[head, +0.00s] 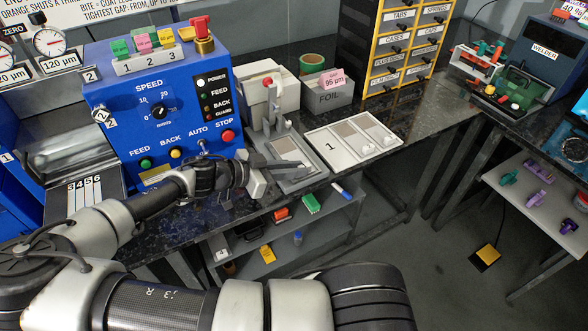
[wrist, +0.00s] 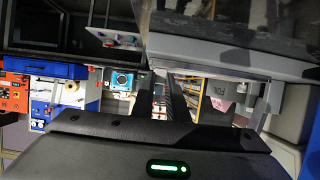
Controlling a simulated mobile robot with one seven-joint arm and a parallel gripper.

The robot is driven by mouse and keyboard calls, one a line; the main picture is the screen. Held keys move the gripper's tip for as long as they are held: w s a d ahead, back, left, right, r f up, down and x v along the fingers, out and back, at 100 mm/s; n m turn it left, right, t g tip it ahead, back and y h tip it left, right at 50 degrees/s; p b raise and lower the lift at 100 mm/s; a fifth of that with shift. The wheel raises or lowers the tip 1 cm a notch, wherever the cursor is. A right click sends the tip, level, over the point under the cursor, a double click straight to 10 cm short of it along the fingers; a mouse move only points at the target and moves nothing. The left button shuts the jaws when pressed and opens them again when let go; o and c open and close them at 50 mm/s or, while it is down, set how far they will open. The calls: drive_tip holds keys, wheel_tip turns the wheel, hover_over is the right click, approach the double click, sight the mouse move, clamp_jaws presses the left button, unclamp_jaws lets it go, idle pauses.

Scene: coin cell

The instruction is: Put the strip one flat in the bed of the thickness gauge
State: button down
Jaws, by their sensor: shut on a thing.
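My gripper (head: 290,165) is low over the bed of the thickness gauge, reaching in from the left. In the wrist view my gripper (wrist: 160,95) shows two dark fingers close together. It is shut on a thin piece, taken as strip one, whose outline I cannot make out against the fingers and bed. I cannot tell whether it touches the bed.
A white tray marked 1 (head: 318,139) with grey patches lies right of the bed. A FOIL box (head: 330,98) stands behind it. The blue machine (head: 118,75) with buttons is close on the left. The counter's front edge is near, with a lower shelf (head: 335,222) below.

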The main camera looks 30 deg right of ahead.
drive_tip(key=c, duration=1.7)
unclamp_jaws()
drive_tip(key=shift+c, duration=0.2)
